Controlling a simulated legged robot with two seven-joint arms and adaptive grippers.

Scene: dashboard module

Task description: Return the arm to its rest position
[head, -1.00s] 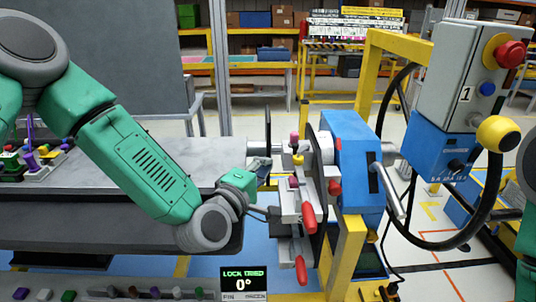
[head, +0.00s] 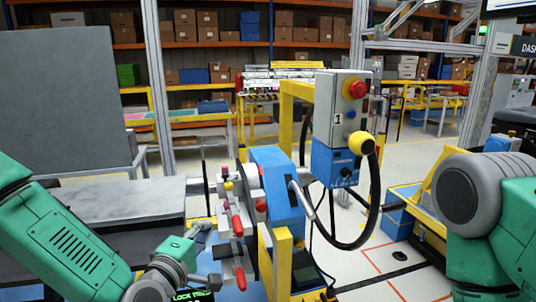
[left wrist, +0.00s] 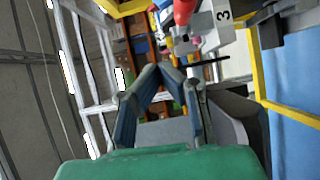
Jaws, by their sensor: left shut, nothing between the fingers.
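My left arm comes in from the left in the head view. Its gripper (head: 207,236) is beside the left face of the blue fixture and its clamp plate. In the left wrist view the two fingers (left wrist: 161,72) slant together to a peak, shut and empty. Red handles and part of the fixture (left wrist: 190,25) show beyond them. I cannot tell the exact gap between gripper and fixture. Part of my right arm shows at the right edge of the head view; its gripper is out of view.
The blue fixture (head: 275,180) stands on a yellow frame (head: 284,265) with red-handled clamps (head: 238,225). A control box (head: 340,105) with a red button and a black cable loop stands to its right. A grey table (head: 120,200) lies left. Open floor shows at right.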

